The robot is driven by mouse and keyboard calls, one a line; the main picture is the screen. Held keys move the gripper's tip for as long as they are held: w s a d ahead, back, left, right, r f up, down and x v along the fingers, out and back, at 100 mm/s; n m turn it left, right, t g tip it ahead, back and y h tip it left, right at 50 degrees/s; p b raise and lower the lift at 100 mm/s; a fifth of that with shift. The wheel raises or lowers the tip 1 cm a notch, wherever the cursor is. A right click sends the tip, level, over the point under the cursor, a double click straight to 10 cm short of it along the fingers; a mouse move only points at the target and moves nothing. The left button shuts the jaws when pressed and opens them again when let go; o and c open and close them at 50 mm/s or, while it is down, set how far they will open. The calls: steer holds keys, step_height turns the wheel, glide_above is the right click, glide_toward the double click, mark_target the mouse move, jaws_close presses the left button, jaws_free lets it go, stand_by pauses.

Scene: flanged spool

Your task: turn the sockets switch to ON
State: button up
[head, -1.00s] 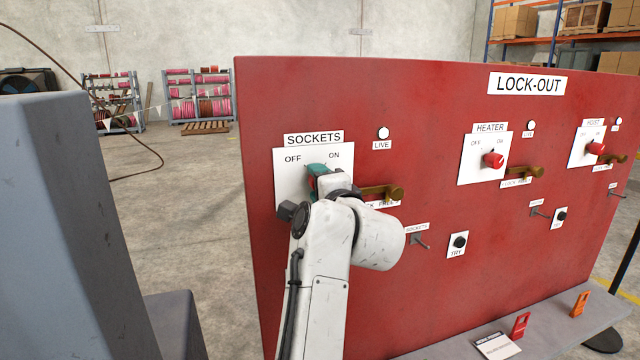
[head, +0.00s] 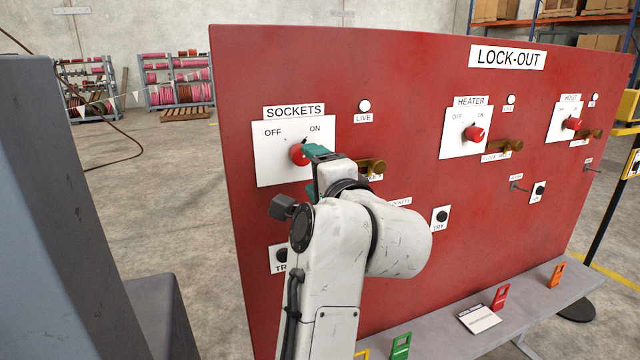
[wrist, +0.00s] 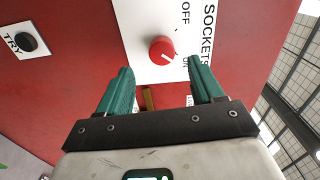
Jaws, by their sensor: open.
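The red sockets switch (head: 298,155) is a round knob on a white plate (head: 268,170) marked OFF at left and ON at right, under the SOCKETS label. It also shows in the wrist view (wrist: 162,50), where the pale line on its face appears to point towards the ON side. My gripper (head: 314,170) has green fingers and is just right of the knob in the head view, overlapping the plate's right edge. In the wrist view my gripper (wrist: 160,82) is open, with nothing between its fingertips; the knob is beyond them and looks clear of both.
A brass lock piece (head: 372,168) sticks out just right of my gripper. The LIVE lamp (head: 364,105) above is pale. The red panel (head: 420,110) also carries the heater switch (head: 474,133) and hoist switch (head: 572,123). A grey shelf (head: 440,335) with coloured tags runs below.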

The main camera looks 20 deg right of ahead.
steer(key=shift+s, duration=1.3)
steer(key=s+d+f+n+g, duration=0.3)
steer(key=s+f+n, duration=0.1)
steer(key=f, duration=0.6)
steer(key=s+d+f+n+g+h, duration=0.1)
steer(key=s+d+f+n+g, duration=0.25)
steer(key=f, duration=0.55)
steer(key=s+d+f+n+g, duration=0.25)
steer(key=s+f, duration=0.25)
steer(key=f, duration=0.5)
steer(key=s+f+n+g, duration=0.3)
steer(key=s+f, duration=0.6)
steer(key=s, duration=0.4)
steer(key=s+f+n+g, duration=0.3)
steer(key=s+f+g, duration=0.2)
steer(key=s+f, duration=0.4)
steer(key=s, duration=0.4)
steer(key=shift+s+a+n+y, duration=0.3)
steer(key=shift+a+n+y, duration=0.1)
